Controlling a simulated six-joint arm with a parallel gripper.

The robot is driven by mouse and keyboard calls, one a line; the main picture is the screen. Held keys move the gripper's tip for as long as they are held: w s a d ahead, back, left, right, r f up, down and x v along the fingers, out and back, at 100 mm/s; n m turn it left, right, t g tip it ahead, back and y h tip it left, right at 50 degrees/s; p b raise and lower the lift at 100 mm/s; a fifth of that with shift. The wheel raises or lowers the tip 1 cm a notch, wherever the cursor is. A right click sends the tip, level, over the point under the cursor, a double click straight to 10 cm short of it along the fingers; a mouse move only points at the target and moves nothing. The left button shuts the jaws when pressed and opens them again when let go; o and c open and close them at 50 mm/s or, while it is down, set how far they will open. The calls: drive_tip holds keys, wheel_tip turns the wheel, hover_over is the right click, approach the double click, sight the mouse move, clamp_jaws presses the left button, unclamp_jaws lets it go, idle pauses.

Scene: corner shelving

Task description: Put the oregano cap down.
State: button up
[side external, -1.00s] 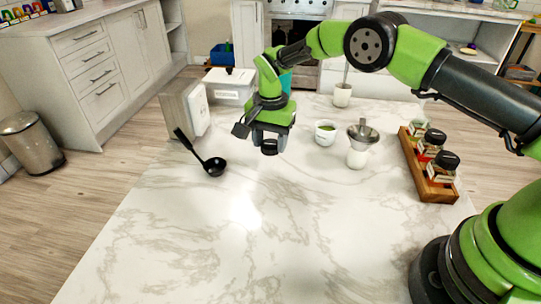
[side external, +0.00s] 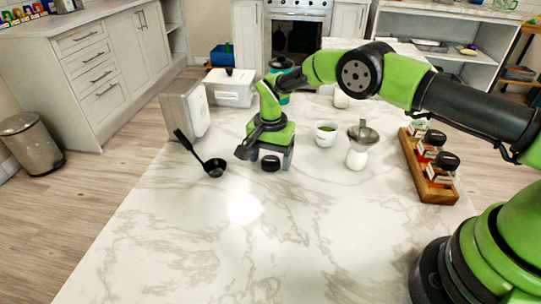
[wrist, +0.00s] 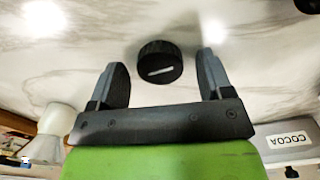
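The oregano cap (side external: 270,164) is a small round black cap resting on the white marble counter, as far as I can tell. It also shows in the wrist view (wrist: 160,62), between the two fingers with a gap on each side. My gripper (side external: 270,168) is low over the counter with its fingers pointing down around the cap. In the wrist view my gripper (wrist: 164,60) is open, and neither finger touches the cap.
A black ladle (side external: 214,167) lies left of my gripper. A wooden rack (side external: 436,193) holds several jars. The front counter is clear.

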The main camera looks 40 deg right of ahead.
drive_tip(key=shift+r, duration=0.1)
wheel_tip(320, 180, up, 13)
wheel_tip(320, 180, up, 8)
drive_tip(key=n+t, duration=0.1)
hover_over(271, 161)
drive_tip(key=s, duration=0.2)
drive_tip(key=s+d+r+n+t+y, duration=0.1)
drive_tip(key=s+d+r+n+t, duration=0.1)
drive_tip(key=s+r, duration=0.55)
drive_tip(key=s+d+r+n+t+y, duration=0.1)
drive_tip(key=s+n+t, duration=0.3)
drive_tip(key=s, duration=1.5)
drive_tip(key=shift+s+d+r, duration=0.3)
drive_tip(key=shift+d+r, duration=0.2)
